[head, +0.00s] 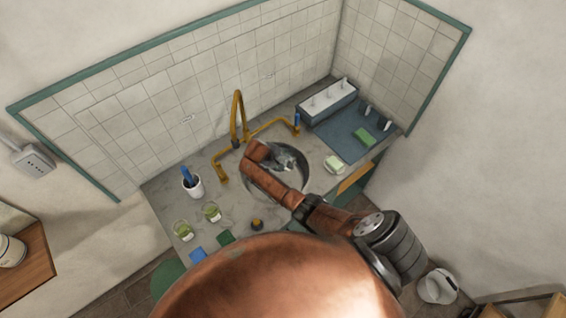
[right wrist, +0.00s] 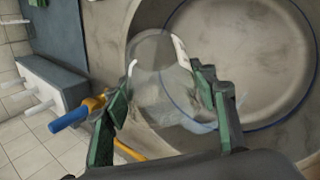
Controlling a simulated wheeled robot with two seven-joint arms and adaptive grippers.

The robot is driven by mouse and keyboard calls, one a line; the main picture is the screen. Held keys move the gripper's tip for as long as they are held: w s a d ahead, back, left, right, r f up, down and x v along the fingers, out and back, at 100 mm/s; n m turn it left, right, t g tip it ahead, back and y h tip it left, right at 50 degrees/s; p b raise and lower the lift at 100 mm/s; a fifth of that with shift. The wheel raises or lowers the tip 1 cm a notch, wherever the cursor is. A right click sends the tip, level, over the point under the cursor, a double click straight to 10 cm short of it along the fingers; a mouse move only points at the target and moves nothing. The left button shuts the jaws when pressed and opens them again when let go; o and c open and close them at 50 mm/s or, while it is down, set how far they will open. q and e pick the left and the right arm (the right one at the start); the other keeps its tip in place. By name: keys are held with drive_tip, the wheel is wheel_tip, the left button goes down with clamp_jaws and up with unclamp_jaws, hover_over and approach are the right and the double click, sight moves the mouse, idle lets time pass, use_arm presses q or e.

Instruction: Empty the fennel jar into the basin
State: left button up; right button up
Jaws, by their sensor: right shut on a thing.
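The round basin (head: 301,181) is sunk in the grey counter, and its pale inside (right wrist: 245,45) fills the right of the right wrist view. My right gripper (head: 281,158) is over the basin, partly hidden by my wrist. In the right wrist view, its green-padded fingers (right wrist: 163,84) are shut on a clear glass jar (right wrist: 160,65) with a pale label edge. The jar looks see-through; I cannot make out fennel in it or read its label. Two other jars with green contents, one nearer (head: 183,230) and one farther (head: 212,212), stand on the counter's left. My left gripper is not in view.
A brass tap (head: 237,115) rises behind the basin. A white cup (head: 193,188) holds a blue-handled thing. A blue cloth (head: 198,255) lies at the front left. A soap dish (head: 334,165), blue mat (head: 345,139) and rack (head: 328,101) are on the right.

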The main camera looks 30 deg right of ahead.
drive_tip(key=shift+d+r, duration=0.1)
drive_tip(key=shift+r, duration=0.05)
drive_tip(key=h+b, duration=0.1)
drive_tip(key=b, duration=0.1)
drive_tip(key=g+h+b, duration=0.1)
drive_tip(key=b, duration=0.1)
drive_tip(key=shift+f+n+h, duration=0.3)
drive_tip(key=shift+h, duration=0.1)
drive_tip(key=shift+g+b, duration=0.3)
drive_tip(key=shift+s+d+r+h, duration=0.15)
drive_tip(key=shift+s+r+h, duration=0.05)
drive_tip(key=shift+h, duration=0.1)
drive_tip(key=shift+r, duration=0.1)
